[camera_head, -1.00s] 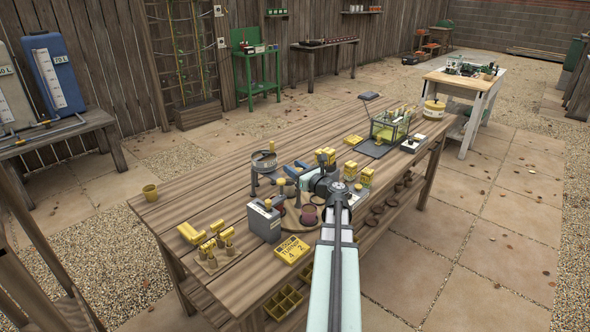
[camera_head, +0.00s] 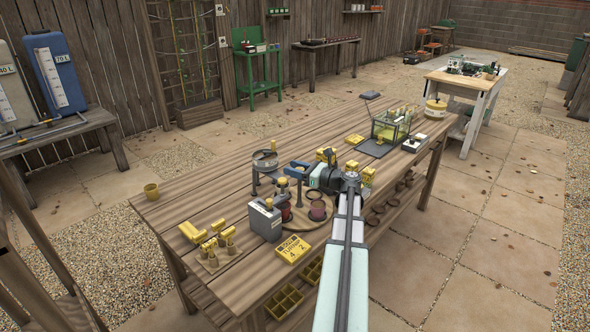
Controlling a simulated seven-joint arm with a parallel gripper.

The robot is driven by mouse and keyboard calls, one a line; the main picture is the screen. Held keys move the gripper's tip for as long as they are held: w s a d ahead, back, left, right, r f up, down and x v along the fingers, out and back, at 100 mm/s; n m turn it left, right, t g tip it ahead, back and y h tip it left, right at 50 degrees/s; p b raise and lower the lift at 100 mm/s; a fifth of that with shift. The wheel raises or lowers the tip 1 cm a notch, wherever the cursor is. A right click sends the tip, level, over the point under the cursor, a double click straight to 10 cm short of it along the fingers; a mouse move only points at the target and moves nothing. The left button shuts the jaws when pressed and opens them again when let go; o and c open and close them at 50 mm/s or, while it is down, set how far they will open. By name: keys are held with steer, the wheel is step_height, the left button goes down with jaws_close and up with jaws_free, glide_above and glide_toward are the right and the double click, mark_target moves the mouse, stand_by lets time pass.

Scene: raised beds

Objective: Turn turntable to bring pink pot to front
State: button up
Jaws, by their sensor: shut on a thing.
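The round wooden turntable (camera_head: 301,224) lies on the bench near its front edge. A dusky pink pot (camera_head: 317,211) stands on its front right part. A darker red pot (camera_head: 286,214) stands to the left of it, partly hidden. My gripper (camera_head: 293,170) reaches in from the right, over the back of the turntable, with its blue fingers pointing left. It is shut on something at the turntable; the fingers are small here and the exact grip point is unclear. A yellow-topped post (camera_head: 282,183) stands just below the fingers.
A grey box with a yellow knob (camera_head: 264,220) stands close at the turntable's left. A yellow sign block (camera_head: 292,249) lies in front. A round grey stand (camera_head: 265,161) is behind left, and yellow boxes (camera_head: 366,178) are right of my wrist.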

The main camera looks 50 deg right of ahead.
steer(key=o, duration=1)
steer(key=v, duration=1.3)
steer(key=shift+s+d, duration=0.15)
steer(key=shift+s, duration=0.2)
